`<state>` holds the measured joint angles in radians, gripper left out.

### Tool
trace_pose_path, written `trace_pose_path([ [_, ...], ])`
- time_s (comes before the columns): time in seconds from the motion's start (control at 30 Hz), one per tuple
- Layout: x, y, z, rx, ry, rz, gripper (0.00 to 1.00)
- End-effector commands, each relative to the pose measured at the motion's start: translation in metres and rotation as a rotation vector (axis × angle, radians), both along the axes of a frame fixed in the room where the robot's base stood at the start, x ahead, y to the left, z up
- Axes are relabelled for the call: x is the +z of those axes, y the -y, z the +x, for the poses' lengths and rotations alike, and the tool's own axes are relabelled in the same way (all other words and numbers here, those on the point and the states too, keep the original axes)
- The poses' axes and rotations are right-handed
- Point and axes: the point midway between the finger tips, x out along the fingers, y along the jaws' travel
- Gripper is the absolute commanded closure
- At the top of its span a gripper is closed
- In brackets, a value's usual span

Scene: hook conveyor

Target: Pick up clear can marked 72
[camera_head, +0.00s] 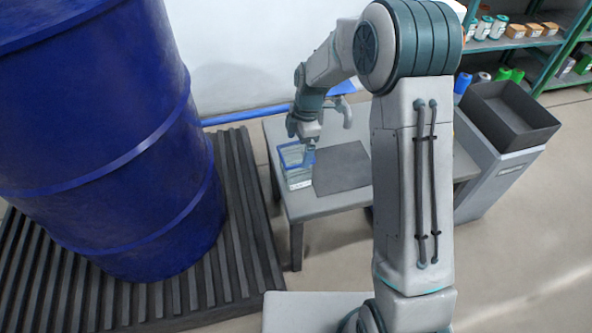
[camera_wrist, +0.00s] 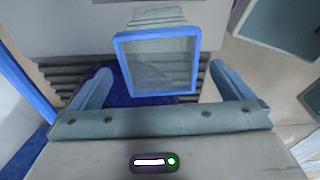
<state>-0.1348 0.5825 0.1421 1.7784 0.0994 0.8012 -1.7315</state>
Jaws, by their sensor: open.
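The clear can (camera_head: 296,177) is a see-through square box with a blue rim. It stands upright at the table's left end, with a small white label low on its front; I cannot read a number. In the wrist view the can (camera_wrist: 157,68) shows its blue-edged opening between my two fingers, with a gap on each side. My gripper (camera_head: 307,147) is open, pointing down at the can's top in the head view. It also shows in the wrist view (camera_wrist: 162,84), with nothing clasped. Whether a finger touches the can, I cannot tell.
The grey table (camera_head: 327,206) has a dark mat (camera_head: 343,167) right of the can. A large blue drum (camera_head: 105,140) on a slatted pallet (camera_head: 262,240) stands close on the left. A grey bin with a dark tray (camera_head: 510,118) and stocked shelves (camera_head: 515,42) are at the right.

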Motion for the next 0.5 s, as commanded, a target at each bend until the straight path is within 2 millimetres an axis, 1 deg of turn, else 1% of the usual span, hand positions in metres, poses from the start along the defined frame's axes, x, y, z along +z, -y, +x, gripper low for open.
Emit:
trace_pose_path([
  [0.17, -0.019, -0.003, -0.001, 0.0, -0.003, -0.001, 0.0],
  [0.33, -0.044, -0.008, -0.003, -0.002, -0.003, 0.0, 0.0],
  [0.4, -0.05, -0.009, -0.003, -0.001, -0.001, 0.001, 0.0],
  [0.5, -0.051, -0.009, -0.002, 0.0, 0.001, 0.0, 0.0],
])
